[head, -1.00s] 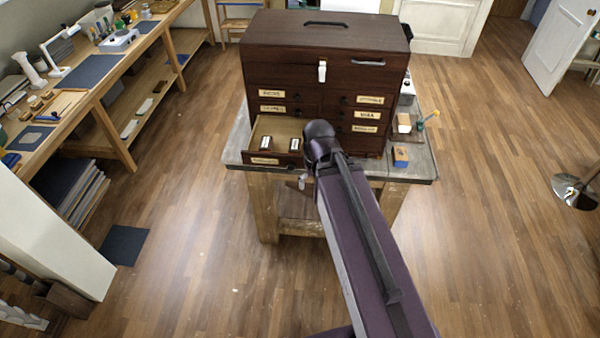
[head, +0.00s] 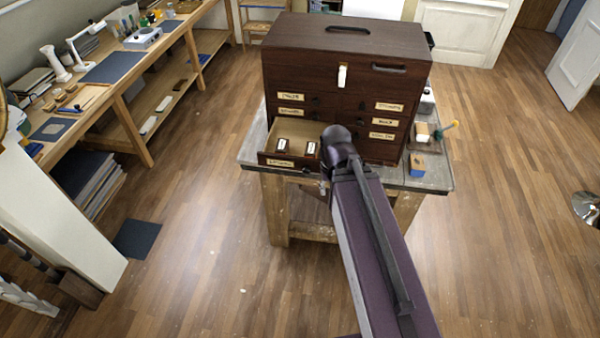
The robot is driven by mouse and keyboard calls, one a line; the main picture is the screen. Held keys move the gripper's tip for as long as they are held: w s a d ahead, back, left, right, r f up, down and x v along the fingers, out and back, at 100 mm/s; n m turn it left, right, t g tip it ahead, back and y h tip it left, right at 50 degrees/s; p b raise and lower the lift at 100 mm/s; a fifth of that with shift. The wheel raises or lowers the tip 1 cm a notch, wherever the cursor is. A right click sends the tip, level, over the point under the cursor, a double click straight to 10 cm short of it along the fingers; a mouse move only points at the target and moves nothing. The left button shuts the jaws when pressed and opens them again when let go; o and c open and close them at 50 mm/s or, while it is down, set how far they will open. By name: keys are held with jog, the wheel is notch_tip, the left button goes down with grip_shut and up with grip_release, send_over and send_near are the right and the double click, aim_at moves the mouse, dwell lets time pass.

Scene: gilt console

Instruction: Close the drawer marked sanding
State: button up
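A dark brown wooden chest (head: 345,48) with several small labelled drawers stands on a grey-topped workbench. Its bottom left drawer (head: 268,158) is pulled out toward me, and two small white-labelled items (head: 281,146) lie inside. A cream label sits on that drawer's front, but its word is too small to read. The other drawers look shut. My arm reaches up from the bottom of the picture to just right of the open drawer. My gripper (head: 325,188) is mostly hidden by my arm, low near the drawer front's right end. I cannot tell whether it touches or is open.
The workbench top (head: 432,178) carries a blue and tan block (head: 417,165) and a green-handled tool (head: 446,130) to the chest's right. A long side bench (head: 120,66) with tools runs along the left. The wooden floor in front is mostly clear.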

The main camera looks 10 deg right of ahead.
jog(key=shift+f+b, duration=0.4)
jog(key=shift+f, duration=0.15)
grip_shut()
notch_tip(320, 180, down, 18)
jog(key=b, duration=1.7)
jog(key=shift+r+b, duration=0.15)
jog(key=shift+b, duration=0.15)
